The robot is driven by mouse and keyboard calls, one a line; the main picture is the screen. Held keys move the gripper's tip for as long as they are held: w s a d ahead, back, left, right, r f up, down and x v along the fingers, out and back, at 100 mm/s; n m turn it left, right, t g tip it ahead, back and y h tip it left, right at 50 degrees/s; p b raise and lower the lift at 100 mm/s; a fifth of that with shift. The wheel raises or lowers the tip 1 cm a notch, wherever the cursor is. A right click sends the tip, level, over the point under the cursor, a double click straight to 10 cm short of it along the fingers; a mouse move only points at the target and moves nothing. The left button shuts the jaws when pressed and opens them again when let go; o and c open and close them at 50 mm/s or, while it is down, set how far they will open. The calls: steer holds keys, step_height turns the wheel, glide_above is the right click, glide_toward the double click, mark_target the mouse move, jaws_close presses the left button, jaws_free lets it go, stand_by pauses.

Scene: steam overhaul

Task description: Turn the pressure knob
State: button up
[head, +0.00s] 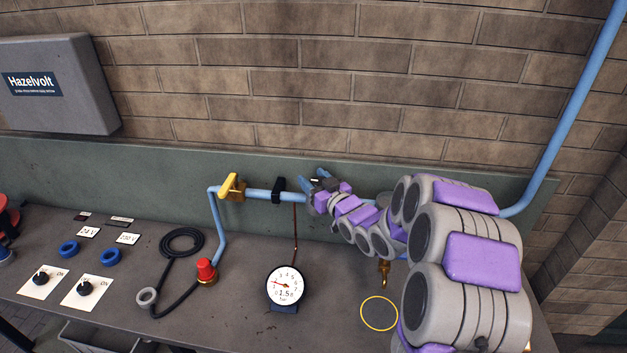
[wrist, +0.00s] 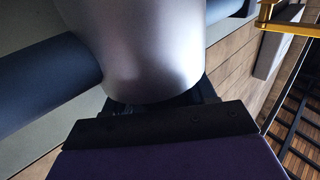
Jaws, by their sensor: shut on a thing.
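In the wrist view a smooth silver-grey round body, which I take to be the pressure knob (wrist: 135,45), fills the upper middle, with blue pipe to both sides. My gripper (wrist: 165,112) is shut on it; the dark jaws meet its lower edge, and the grip itself is mostly hidden. In the head view my gripper (head: 323,180) is at the blue pipe, right of the black clamp, and hides the knob there. The round pressure gauge (head: 286,286) stands on the bench, with 1.5 on its face.
A yellow lever valve (head: 232,187) sits on the blue pipe (head: 262,194) left of my gripper. A red-capped fitting (head: 206,270) and a coiled black hose (head: 182,243) lie further left. A yellow ring (head: 379,314) marks the bench near my arm. The bench front between gauge and hose is clear.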

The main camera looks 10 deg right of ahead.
steer(key=shift+s+f, duration=0.1)
steer(key=shift+f, duration=0.25)
stand_by(0.3)
steer(key=o, duration=0.9)
steer(key=shift+d+r, duration=0.1)
steer(key=shift+r, duration=0.1)
steer(key=shift+o, duration=0.2)
steer(key=b+v, duration=1)
steer(key=v, duration=0.7)
steer(key=shift+f, duration=0.2)
steer(key=shift+s+d+r, duration=0.1)
steer(key=shift+s+d, duration=0.05)
